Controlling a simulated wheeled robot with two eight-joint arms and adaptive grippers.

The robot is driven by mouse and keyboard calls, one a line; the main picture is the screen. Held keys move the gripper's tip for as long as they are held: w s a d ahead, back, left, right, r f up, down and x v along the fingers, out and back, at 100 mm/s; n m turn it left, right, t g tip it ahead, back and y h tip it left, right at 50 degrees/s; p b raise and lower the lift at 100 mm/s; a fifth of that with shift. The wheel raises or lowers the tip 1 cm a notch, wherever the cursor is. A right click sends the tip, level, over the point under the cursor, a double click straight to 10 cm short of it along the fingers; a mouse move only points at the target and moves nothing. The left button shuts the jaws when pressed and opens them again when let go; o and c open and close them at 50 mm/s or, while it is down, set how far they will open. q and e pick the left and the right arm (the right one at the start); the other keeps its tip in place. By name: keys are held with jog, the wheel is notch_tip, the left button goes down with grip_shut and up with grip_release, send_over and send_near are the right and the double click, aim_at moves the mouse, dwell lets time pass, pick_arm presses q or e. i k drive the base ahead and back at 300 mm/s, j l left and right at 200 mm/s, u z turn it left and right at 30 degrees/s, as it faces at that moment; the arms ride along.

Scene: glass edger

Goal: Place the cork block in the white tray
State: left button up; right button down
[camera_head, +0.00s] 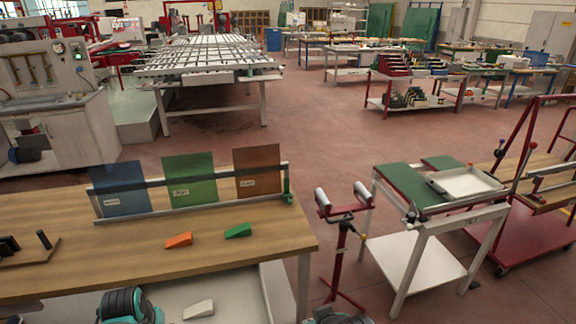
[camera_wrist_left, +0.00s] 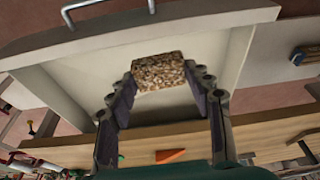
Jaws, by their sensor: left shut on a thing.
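The cork block (camera_wrist_left: 158,70), speckled brown, sits between the fingers of my left gripper (camera_wrist_left: 162,84) in the left wrist view. The gripper is shut on it. Behind the block is the pale floor of an open white drawer (camera_wrist_left: 95,75); I cannot tell whether the block touches it. The cork block is not visible in the head view. The white tray (camera_head: 466,182), shallow and apparently empty, lies on a green-topped cart at the right of the head view. My right gripper's fingers are not in view.
A wooden bench (camera_head: 110,250) holds an orange wedge (camera_head: 178,240), a green wedge (camera_head: 238,231) and a rack of coloured panels. A white wedge (camera_head: 198,310) lies below the bench edge. A red roller stand (camera_head: 343,235) stands between bench and cart (camera_head: 420,262).

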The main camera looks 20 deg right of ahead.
aim_at(467, 190)
jog(key=l+z, duration=0.25)
jog(key=z, duration=0.15)
jog(key=i+l+z, duration=0.2)
jog(key=z, duration=0.25)
jog(key=i+l+z, duration=0.15)
jog(key=z, duration=0.25)
jog(key=i+l, duration=1.65)
jog(key=l, duration=0.25)
jog(key=i+l, duration=0.85)
